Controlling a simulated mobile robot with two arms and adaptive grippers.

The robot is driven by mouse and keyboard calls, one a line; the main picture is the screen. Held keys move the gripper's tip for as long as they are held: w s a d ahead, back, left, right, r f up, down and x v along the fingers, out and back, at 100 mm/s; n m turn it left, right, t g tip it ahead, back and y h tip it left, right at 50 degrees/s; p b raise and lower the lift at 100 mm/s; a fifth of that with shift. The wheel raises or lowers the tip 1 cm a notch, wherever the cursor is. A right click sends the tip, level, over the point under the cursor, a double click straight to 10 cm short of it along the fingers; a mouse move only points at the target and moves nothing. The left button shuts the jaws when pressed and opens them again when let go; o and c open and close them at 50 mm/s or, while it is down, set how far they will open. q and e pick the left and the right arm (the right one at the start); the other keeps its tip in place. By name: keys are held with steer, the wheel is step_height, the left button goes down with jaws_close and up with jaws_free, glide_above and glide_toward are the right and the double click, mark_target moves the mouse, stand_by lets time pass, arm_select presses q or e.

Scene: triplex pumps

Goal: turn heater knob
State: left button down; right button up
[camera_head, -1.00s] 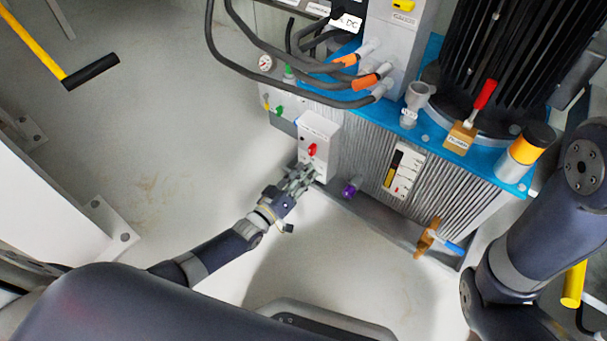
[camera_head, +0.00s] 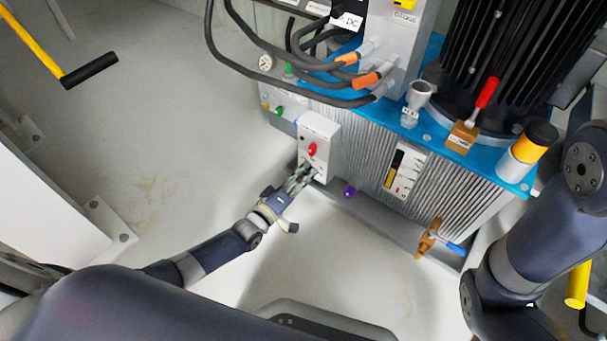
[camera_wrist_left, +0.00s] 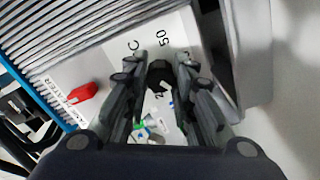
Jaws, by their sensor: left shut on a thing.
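The heater box (camera_head: 318,133) is a light grey box on the front left corner of the ribbed tank, with a red switch (camera_head: 312,149) on its face. My left gripper (camera_head: 304,174) is at the lower part of this face, and it hides the knob in the head view. In the left wrist view, the black heater knob (camera_wrist_left: 158,74) sits between the two fingers of my left gripper (camera_wrist_left: 160,62), which are shut on it. Printed marks, including "50" and "C", show around it. The red switch (camera_wrist_left: 82,92) lies left of the fingers there. My right gripper is out of view.
A purple-capped fitting (camera_head: 349,192) sticks out right of the heater box. An orange-brown valve (camera_head: 428,238) with a blue handle is farther right. Thick black cables (camera_head: 285,68) loop above the box. The floor (camera_head: 180,150) to the left is clear.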

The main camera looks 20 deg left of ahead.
arm_select(q)
steer(key=c, duration=1.3)
jaws_free()
steer(key=shift+c, duration=0.2)
steer(key=v, duration=1.2)
steer(key=shift+r, duration=0.1)
